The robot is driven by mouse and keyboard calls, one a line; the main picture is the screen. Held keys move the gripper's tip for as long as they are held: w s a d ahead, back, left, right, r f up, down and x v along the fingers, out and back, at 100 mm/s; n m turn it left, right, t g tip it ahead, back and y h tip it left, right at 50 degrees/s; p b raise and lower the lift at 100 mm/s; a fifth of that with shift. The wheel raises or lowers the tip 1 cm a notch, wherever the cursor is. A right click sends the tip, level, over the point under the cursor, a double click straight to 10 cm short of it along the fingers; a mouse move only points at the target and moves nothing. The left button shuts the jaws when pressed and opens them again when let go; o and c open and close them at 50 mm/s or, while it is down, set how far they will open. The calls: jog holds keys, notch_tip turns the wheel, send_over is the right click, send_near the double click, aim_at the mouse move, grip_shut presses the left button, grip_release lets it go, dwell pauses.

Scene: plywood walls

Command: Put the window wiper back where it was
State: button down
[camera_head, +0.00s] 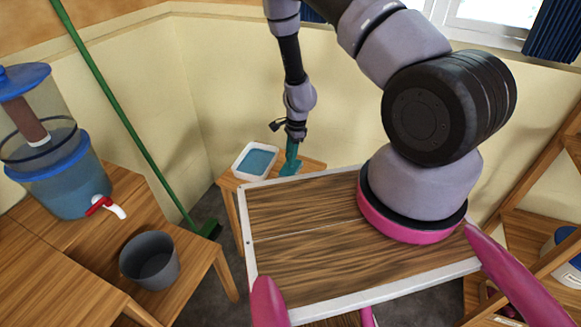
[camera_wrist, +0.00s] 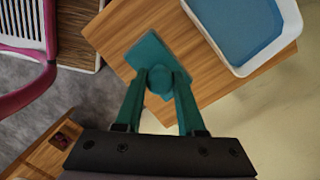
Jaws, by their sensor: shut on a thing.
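The teal window wiper (camera_head: 290,167) is at the small wooden side table, right beside the white tray. In the wrist view the wiper (camera_wrist: 143,52) shows its flat head and round handle end, over the corner of the tabletop. My gripper (camera_head: 292,148) points down from above. Its two teal fingers (camera_wrist: 160,84) are shut on the wiper's handle. I cannot tell whether the wiper's head touches the tabletop. The handle's lower part is hidden in the wrist view.
The white tray (camera_head: 237,174) with blue contents stands left of the wiper on the side table (camera_head: 228,184). A water dispenser (camera_head: 67,190), a grey bucket (camera_head: 150,262) and a green broom (camera_head: 122,115) are further left. A wooden shelf (camera_head: 535,225) stands right.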

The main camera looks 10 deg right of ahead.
notch_tip(320, 180, down, 4)
jog(key=shift+f, duration=0.25)
jog(key=c, duration=0.5)
grip_release()
jog(key=shift+r, duration=0.1)
notch_tip(320, 180, up, 45)
jog(key=s+n+t+y, duration=0.2)
jog(key=n+t+y, duration=0.1)
jog(key=n, duration=0.3)
jog(key=s+d+r+n+t+h, duration=0.1)
jog(key=s+d+r+n, duration=0.1)
jog(key=s+r, duration=0.4)
jog(key=s+d+r+n+t, duration=0.1)
jog(key=s+r+n+t, duration=0.1)
jog(key=s+r, duration=0.4)
jog(key=s+d+r+n+t+h, duration=0.1)
jog(key=s+d+r+n, duration=0.1)
jog(key=s+r, duration=0.4)
jog(key=shift+s+d+r+t+h, duration=0.15)
jog(key=shift+s+d+r, duration=0.05)
jog(key=shift+s, duration=0.4)
jog(key=shift+s+d+r+t+h, duration=0.15)
jog(key=shift+s, duration=0.45)
